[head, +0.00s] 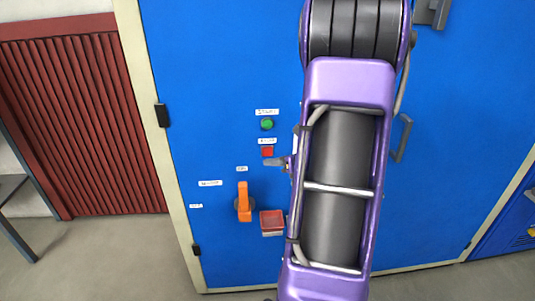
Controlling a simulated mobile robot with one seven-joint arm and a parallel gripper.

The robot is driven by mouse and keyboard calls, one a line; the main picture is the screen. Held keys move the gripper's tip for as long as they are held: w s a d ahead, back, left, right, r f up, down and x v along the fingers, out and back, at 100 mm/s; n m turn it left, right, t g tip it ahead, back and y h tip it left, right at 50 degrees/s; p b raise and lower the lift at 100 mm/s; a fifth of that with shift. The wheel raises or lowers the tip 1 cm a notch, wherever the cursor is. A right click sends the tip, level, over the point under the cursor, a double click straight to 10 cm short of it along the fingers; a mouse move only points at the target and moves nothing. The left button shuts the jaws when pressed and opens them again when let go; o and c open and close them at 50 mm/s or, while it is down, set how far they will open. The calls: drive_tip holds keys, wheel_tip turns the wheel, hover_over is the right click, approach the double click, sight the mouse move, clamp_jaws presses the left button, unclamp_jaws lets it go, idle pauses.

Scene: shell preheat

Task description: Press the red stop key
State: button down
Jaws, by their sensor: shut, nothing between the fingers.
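My gripper (268,162) shows as a small grey tip poking out from behind the left side of my purple arm. It is shut and empty. In the picture its tip lies just below the red key. Whether it touches the key or stands off from the panel cannot be told from this view. The rest of the gripper is hidden behind the arm.
Below, an orange handle (243,203) and a small red box (272,221) are on the door (210,70). A grey door handle (402,138) is right of my arm. A dark red ribbed shutter (90,120) is at left, with bare floor (120,255) in front.

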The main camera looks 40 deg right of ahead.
drive_tip(key=shift+s+a, duration=0.4)
drive_tip(key=shift+s, duration=0.2)
drive_tip(key=shift+s+a, duration=0.35)
drive_tip(key=shift+s, duration=0.2)
